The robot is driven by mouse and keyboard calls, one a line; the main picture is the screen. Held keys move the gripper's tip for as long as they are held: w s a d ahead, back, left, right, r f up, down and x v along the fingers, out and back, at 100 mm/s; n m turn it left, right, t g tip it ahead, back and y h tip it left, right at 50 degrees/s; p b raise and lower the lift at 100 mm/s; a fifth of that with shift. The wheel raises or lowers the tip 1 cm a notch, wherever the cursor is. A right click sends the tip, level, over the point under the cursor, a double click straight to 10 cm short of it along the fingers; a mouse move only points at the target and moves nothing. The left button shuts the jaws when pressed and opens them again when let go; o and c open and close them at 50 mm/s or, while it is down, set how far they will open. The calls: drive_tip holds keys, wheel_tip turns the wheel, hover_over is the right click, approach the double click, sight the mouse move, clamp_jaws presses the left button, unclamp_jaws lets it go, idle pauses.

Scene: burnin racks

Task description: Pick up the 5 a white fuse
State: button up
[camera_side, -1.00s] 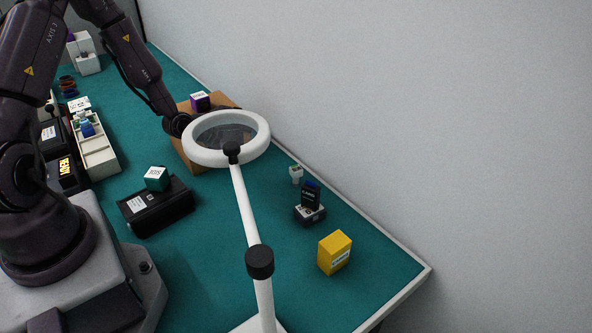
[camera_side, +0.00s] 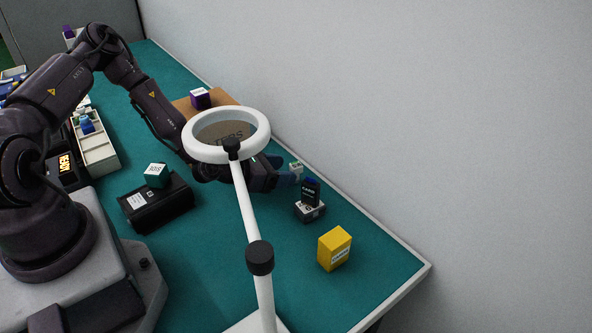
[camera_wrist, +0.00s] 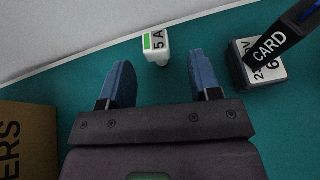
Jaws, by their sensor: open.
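The white 5 A fuse (camera_wrist: 155,45) has a green stripe and "5 A" lettering. It stands on the teal table in the wrist view, just beyond my open fingers and roughly in line with the gap. My gripper (camera_wrist: 158,85) has two blue fingertips spread apart with nothing between them. In the side view the fuse (camera_side: 296,167) stands near the wall-side table edge. My gripper (camera_side: 286,170) is low beside it on the left, partly behind the magnifier lamp's ring. The fuse is not between the fingers.
A dark card (camera_wrist: 272,44) stands in a small base (camera_wrist: 262,70) right of the fuse. A cardboard box (camera_wrist: 28,140) is at left. The white ring magnifier (camera_side: 190,152) blocks part of the side view. A yellow box (camera_side: 334,249) stands nearer the front corner.

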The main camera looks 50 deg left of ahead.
sight(298, 170)
drive_tip(key=x, duration=0.5)
drive_tip(key=shift+a+f, duration=0.1)
drive_tip(key=shift+c, duration=0.2)
drive_tip(key=c, duration=1)
